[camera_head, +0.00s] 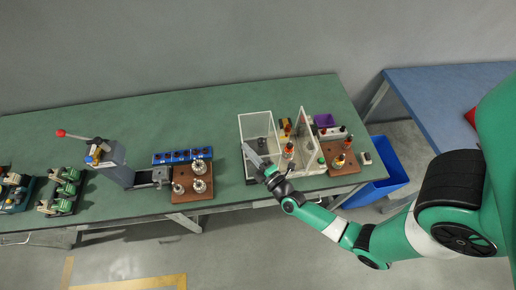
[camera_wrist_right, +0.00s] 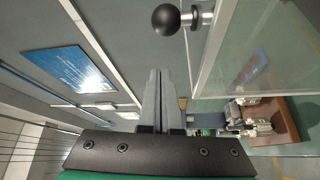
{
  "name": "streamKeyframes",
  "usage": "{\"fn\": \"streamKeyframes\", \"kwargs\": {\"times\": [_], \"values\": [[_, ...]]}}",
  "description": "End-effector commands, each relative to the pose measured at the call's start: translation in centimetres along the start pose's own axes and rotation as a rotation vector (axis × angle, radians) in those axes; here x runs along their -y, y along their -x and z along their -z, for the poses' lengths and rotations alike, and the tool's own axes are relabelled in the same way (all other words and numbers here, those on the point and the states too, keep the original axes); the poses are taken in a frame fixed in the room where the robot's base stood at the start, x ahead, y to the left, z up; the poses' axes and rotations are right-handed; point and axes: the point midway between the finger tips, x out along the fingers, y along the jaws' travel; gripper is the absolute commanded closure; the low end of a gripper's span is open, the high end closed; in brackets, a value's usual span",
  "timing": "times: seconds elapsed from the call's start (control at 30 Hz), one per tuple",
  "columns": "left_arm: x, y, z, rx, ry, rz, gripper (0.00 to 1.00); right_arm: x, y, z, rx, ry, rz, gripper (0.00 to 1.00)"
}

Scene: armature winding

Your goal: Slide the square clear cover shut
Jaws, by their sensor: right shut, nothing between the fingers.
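The square clear cover (camera_head: 257,124), a see-through panel in a white frame, stands at the left of the machine on the green table. In the right wrist view a white-framed clear panel (camera_wrist_right: 252,45) fills the upper right. A black ball knob (camera_wrist_right: 167,19) on a short metal stem sticks out from its frame. My right gripper (camera_head: 246,150) is at the cover's front left corner; its fingers (camera_wrist_right: 158,72) are shut and empty, with the tips below the knob in the picture and apparently apart from it. My left gripper is out of view.
A second clear panel (camera_head: 302,122) stands upright in the machine. A brown board (camera_head: 341,165) with parts is at its right, and a purple bin (camera_head: 324,120) behind. A brown board with metal parts (camera_head: 192,182) is further left. A blue crate (camera_head: 387,172) stands on the floor.

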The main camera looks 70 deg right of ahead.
Motion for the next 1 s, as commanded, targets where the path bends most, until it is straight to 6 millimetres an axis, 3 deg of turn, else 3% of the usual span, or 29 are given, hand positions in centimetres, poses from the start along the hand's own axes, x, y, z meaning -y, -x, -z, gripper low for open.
{"fn": "streamKeyframes", "kwargs": {"times": [0.03, 0.13, 0.5, 1.0], "values": [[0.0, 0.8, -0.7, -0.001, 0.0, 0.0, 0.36, 0.6, -0.7, -0.5, 0.003, 0.0, -0.003, 1.0], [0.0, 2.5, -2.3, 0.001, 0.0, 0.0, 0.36, 0.8, 0.4, -2.6, 0.009, 0.004, -0.001, 1.0], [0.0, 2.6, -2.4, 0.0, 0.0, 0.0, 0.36, 0.1, 0.8, -3.8, 0.0, 0.001, 0.0, 1.0], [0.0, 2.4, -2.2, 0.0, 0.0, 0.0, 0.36, -0.1, 0.9, -3.8, 0.0, 0.0, 0.001, 1.0]]}}
